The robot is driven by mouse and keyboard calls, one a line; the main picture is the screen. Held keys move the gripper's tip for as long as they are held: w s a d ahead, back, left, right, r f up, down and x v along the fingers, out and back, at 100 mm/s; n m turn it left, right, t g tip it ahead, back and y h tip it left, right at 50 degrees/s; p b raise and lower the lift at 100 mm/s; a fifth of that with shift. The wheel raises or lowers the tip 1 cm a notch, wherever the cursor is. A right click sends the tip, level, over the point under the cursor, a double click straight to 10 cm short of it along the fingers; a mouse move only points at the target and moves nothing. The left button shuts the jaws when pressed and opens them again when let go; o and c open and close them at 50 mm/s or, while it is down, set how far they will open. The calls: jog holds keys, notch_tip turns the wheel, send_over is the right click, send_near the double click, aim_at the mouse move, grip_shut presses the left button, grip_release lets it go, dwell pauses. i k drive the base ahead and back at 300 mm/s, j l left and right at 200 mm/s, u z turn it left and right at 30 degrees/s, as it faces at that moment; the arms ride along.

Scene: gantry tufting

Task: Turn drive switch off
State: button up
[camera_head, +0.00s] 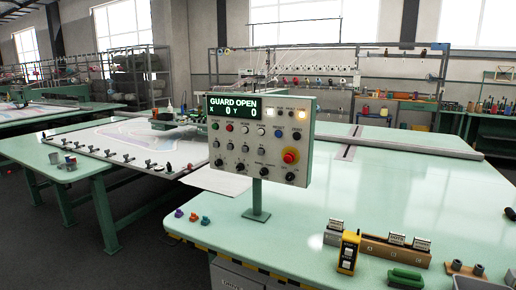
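The control panel (257,140) stands on a short green post at the near edge of the green table. Its display (236,108) reads "GUARD OPEN" with X 0 and Y 0. Below are rows of small coloured buttons, toggles and black rotary knobs, with a red mushroom button (290,156) on a yellow ring at the right. Black knobs (264,171) line the bottom row. The labels are too small to read, so I cannot tell which control is the drive switch or its position. Two lamps at the upper right look lit. My gripper is not in view.
The green table (400,200) is mostly clear right of the panel. A yellow handheld device (349,252), a wooden block with boxes (396,249) and a green object (405,278) sit at its near right. Small coloured pieces (193,217) lie left of the post.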

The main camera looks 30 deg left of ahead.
aim_at(289, 176)
jog(key=i+j, duration=0.15)
jog(key=j, duration=0.25)
jog(key=i+j, duration=0.15)
jog(key=j, duration=0.2)
jog(key=i+j, duration=0.2)
jog(key=j, duration=0.2)
jog(key=k+u, duration=0.05)
